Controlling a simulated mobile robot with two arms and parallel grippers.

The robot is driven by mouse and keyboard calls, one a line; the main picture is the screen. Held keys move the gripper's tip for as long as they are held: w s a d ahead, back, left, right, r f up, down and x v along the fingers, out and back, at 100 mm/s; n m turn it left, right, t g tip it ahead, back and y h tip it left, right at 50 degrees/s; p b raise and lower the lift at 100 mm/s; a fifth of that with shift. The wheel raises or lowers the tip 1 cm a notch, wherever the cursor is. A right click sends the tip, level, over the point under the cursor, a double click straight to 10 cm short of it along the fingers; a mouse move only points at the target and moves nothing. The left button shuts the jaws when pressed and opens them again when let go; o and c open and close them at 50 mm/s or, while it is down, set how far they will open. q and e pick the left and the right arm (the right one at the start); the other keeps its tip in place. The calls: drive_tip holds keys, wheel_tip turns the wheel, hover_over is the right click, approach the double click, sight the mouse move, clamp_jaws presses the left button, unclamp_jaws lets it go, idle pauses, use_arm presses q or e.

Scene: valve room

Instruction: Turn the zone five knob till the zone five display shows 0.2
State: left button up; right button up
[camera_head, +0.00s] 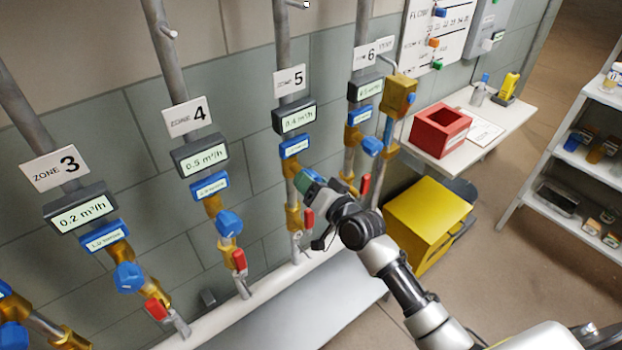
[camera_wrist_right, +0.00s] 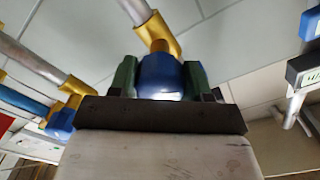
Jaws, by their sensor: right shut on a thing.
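The zone five display (camera_head: 298,117) is a dark box on the fifth pipe, under the sign marked 5 (camera_head: 290,80). It appears to read 0.4 m³/h, in small print. The zone five knob (camera_wrist_right: 158,77) is blue and sits on a brass fitting in the right wrist view. My right gripper (camera_wrist_right: 158,85) is shut on this knob, one green finger on each side. In the head view my right gripper (camera_head: 310,182) comes from the lower right and hides most of the knob. My left gripper is not in view.
A red lever (camera_head: 308,218) sits just below my right gripper. The zone 4 knob (camera_head: 229,223) is to the left, the zone 6 knob (camera_head: 372,145) to the right. A yellow case (camera_head: 428,215) and a table with a red box (camera_head: 440,130) stand further right.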

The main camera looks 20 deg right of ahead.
drive_tip(key=shift+m, duration=0.5)
drive_tip(key=o, duration=0.9)
drive_tip(key=b+v, duration=0.1)
drive_tip(key=v, duration=0.9)
drive_tip(key=shift+s+d, duration=0.15)
drive_tip(key=shift+s, duration=0.25)
